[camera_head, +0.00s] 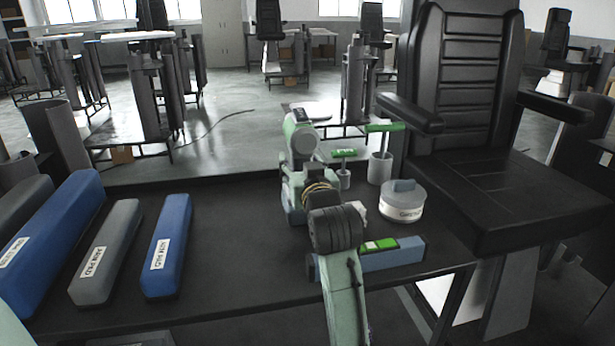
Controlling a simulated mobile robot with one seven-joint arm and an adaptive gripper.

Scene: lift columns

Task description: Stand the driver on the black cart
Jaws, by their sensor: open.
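The black cart top (235,245) spans the foreground. Two green-handled, T-shaped tools stand upright at its back right. The smaller tool (344,154) is in a small grey cup; the taller tool (384,128) is in a larger pale cup (380,168). Another green piece with a white label (380,245) lies on a blue block or tray (400,257) near the front right. I cannot tell which of these is the driver. My pale green arm with a black ribbed joint rises in front of them. I cannot make out my gripper's fingers; my arm hides part of this area.
A round white container (402,204) with a grey-blue lid piece stands at the right. Labelled blue (167,245) and grey (106,252) pads lie at the left. A black chair (490,190) stands close to the cart's right edge. The centre-left top is clear.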

